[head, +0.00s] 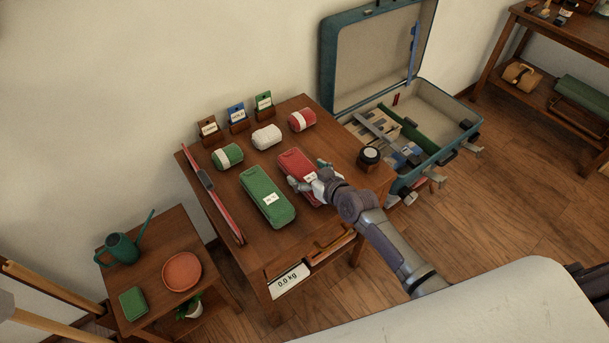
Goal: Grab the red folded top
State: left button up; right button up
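The red folded top (294,161) lies on the wooden table, to the right of a green folded top (266,195). It has a small white label. My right gripper (308,176) comes in from the lower right and is at the near part of the red top, covering some of it. Its fingers show apart, one on each side of the label. I cannot tell whether they press on the cloth. My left gripper is not in view.
Rolled green (228,156), white (267,137) and red (302,119) items stand behind, with small tag stands. An open teal suitcase (344,60) stands to the right. A long red bar (222,204) lies along the left edge.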

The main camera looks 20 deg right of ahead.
jog(key=c, duration=0.8)
jog(key=shift+c, duration=0.5)
jog(key=shift+r, duration=0.1)
